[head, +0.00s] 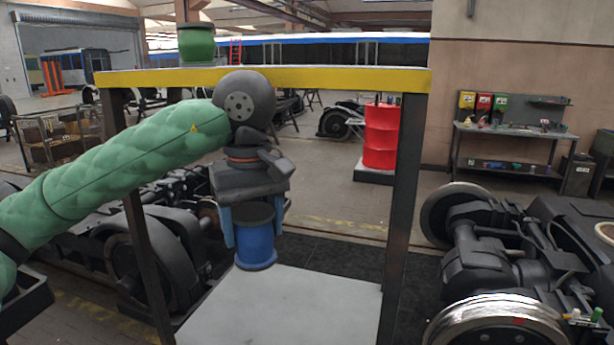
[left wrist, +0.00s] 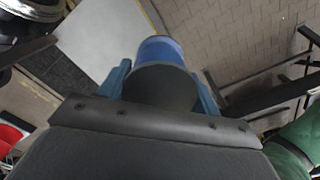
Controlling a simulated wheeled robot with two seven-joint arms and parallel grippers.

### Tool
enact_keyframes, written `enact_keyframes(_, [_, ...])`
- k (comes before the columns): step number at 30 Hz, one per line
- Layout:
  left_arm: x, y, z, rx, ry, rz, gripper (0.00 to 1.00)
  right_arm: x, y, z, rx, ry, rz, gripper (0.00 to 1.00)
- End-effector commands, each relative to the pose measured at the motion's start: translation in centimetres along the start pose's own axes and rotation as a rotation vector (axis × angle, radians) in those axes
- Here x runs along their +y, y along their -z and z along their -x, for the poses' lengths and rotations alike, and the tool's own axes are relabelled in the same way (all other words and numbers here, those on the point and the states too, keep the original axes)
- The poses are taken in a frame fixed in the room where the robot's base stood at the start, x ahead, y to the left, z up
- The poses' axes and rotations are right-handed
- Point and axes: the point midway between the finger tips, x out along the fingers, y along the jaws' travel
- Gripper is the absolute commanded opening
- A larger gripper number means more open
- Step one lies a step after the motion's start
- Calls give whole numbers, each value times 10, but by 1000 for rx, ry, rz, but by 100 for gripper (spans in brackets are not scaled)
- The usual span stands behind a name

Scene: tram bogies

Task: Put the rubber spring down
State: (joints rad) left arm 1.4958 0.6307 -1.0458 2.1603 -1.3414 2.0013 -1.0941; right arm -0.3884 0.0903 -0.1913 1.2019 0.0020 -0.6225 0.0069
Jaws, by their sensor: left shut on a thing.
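The rubber spring is a blue cylinder with a dark upper part (head: 256,243), held upright below my left wrist. My left gripper (head: 250,232) is shut on it, with a blue finger on each side. In the left wrist view, the rubber spring (left wrist: 158,50) shows between the fingers (left wrist: 160,85). Its lower end is near the back edge of the light grey lower shelf (head: 290,305); I cannot tell if it touches. In the left wrist view the shelf (left wrist: 105,35) lies to the upper left of the spring. My right gripper is not in view.
The stand has a yellow-edged top shelf (head: 330,79) just behind my wrist and dark posts (head: 402,190). A green cylinder (head: 196,42) stands on that top shelf. Bogies stand at left and right (head: 490,255). The lower shelf's visible surface is bare.

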Motion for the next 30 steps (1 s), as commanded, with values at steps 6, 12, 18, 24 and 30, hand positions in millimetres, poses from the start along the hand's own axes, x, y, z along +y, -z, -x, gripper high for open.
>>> enact_keyframes(6, [-11,32,-68,-5,3,-89,28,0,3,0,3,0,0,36])
enact_keyframes(12, [-23,65,-139,-5,4,-189,28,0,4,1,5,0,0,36])
enact_keyframes(18, [-35,103,-218,-4,4,-303,28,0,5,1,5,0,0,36])
enact_keyframes(24, [-43,129,-271,-2,1,-385,28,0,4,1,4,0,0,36])
enact_keyframes(30, [-49,147,-309,-1,2,-442,28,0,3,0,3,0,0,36])
